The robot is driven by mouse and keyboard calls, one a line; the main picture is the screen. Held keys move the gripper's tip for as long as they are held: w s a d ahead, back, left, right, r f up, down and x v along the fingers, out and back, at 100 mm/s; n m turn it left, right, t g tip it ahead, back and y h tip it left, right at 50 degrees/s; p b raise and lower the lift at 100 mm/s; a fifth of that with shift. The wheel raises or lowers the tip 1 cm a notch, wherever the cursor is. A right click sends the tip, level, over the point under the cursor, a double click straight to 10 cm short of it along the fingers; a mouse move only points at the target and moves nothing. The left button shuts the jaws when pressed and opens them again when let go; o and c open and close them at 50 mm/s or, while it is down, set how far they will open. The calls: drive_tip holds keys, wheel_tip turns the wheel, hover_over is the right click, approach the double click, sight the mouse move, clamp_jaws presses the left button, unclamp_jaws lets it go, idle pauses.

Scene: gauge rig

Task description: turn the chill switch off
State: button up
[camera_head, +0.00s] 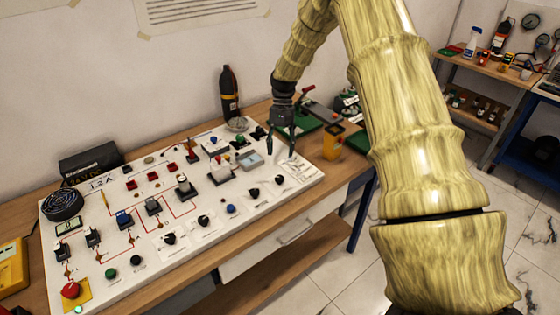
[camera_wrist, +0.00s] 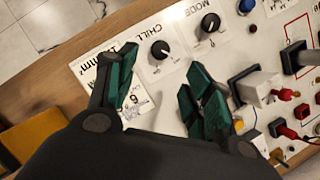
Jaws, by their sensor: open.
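The chill switch (camera_wrist: 161,50) is a small black rotary knob on a white label marked CHILL, near the end of the white panel (camera_wrist: 103,50). In the head view it is the rightmost knob (camera_head: 279,180) of the front row. Its small position marks are too fine to read. My gripper (camera_wrist: 160,88) is open and empty, its two green-padded fingers spread. In the wrist view the knob lies beyond the fingertips, between them sideways, and nothing touches it. In the head view my gripper (camera_head: 281,150) hangs above the panel's right end, behind the knob.
A similar knob (camera_wrist: 210,24) labelled apparently MODE sits beside the chill switch, with a blue button (camera_wrist: 246,6) past it. A square-based lever switch (camera_wrist: 252,86) stands near the right finger. A yellow container (camera_head: 333,141) stands right of the panel.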

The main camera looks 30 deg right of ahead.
drive_tip(key=shift+v, duration=1.3)
drive_tip(key=shift+a, duration=0.15)
